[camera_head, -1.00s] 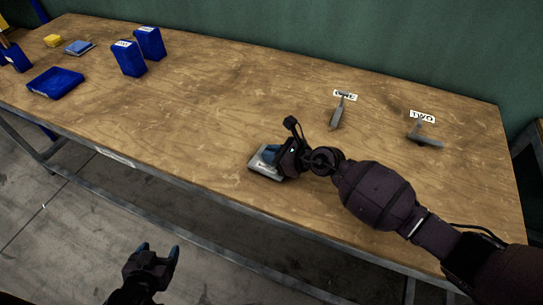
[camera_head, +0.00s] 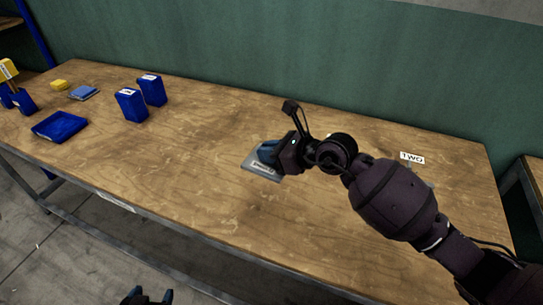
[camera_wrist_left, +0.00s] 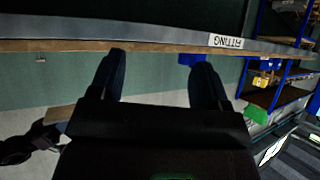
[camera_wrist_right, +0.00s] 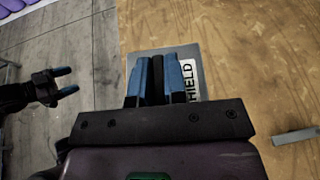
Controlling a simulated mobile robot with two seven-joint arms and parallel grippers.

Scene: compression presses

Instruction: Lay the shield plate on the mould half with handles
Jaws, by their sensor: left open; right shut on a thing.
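The shield plate (camera_head: 261,169) is a flat grey plate with a white label; the label's visible letters show in the right wrist view (camera_wrist_right: 190,80). My right gripper (camera_head: 268,153) is shut on it, the blue fingers close together over the plate in the right wrist view (camera_wrist_right: 158,60). The plate is over the middle of the wooden table; I cannot tell whether it touches the wood. My left gripper (camera_head: 151,293) is open and empty, low in front of the table; it also shows in the right wrist view (camera_wrist_right: 68,81). I cannot make out the mould half with handles.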

